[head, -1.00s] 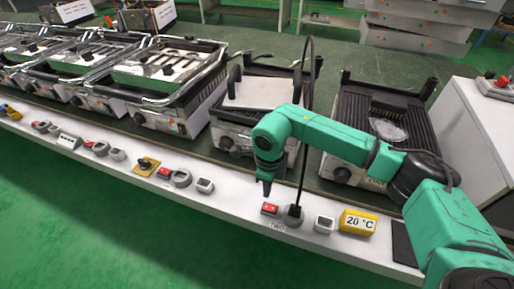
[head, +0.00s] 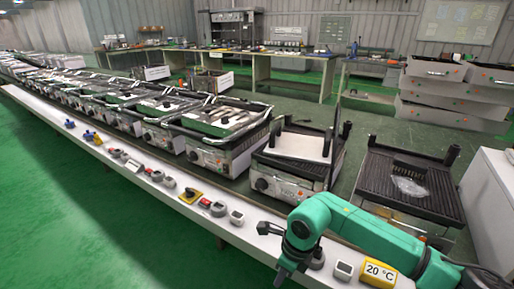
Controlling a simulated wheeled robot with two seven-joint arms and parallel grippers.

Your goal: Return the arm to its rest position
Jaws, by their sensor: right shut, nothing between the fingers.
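My right arm (head: 365,232) is green and reaches in from the lower right, over the front ledge of the bench. Its gripper (head: 279,277) points down near the ledge's front edge, shut and empty. It is apart from the grill with the white plate (head: 297,147) behind it. A round grey knob (head: 317,259) shows beside the wrist, partly hidden. The red switch near it is not visible now. My left gripper is not in view.
A yellow "20 °C" display (head: 379,273) and a white socket (head: 343,269) sit on the ledge close to my forearm. A ribbed grill (head: 405,185) stands behind the arm. More grills (head: 215,135) line the bench to the left. Green floor (head: 90,220) is clear in front.

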